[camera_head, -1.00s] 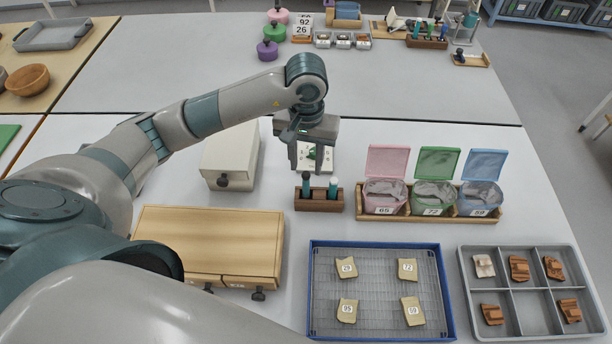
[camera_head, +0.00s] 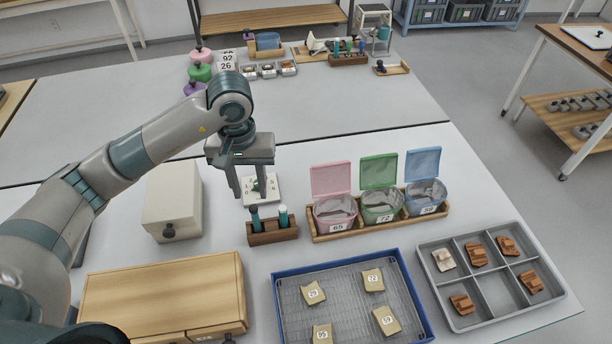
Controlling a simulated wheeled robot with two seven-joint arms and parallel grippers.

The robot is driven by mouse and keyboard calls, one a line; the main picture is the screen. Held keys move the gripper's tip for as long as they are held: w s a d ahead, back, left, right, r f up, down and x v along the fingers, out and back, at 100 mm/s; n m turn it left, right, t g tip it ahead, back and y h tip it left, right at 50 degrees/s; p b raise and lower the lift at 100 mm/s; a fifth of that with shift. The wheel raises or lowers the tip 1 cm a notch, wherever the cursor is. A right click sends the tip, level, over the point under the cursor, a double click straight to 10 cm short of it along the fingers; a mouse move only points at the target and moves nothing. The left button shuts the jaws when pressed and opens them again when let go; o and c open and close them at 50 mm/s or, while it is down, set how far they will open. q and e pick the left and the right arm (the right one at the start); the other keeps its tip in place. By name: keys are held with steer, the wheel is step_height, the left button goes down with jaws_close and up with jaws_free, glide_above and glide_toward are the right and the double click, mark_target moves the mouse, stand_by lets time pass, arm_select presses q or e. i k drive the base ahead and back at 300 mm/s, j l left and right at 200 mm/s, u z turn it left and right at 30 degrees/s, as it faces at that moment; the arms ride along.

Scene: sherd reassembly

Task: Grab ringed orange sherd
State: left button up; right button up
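The grey compartment tray (camera_head: 482,291) at the lower right holds several orange-brown sherds and one whitish sherd (camera_head: 443,260). Orange sherds lie in the back middle (camera_head: 477,255), back right (camera_head: 508,246), front left (camera_head: 462,304) and front right (camera_head: 530,281) compartments; the front middle one is empty. The sherds are too small to tell which one is ringed. My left gripper (camera_head: 249,193) points down, its fingers apart and nothing seen between them, above the wooden tube holder and far left of the tray. My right gripper is out of view.
A blue-rimmed wire tray (camera_head: 279,303) holds numbered tan sherds. Pink, green and blue open-lidded bins (camera_head: 382,205) stand behind it. A wooden holder (camera_head: 273,231) carries tubes. A cream box (camera_head: 172,200) and wooden drawer box (camera_head: 165,290) stand left.

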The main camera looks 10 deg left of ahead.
mark_target(507, 247)
steer(key=z, duration=1.15)
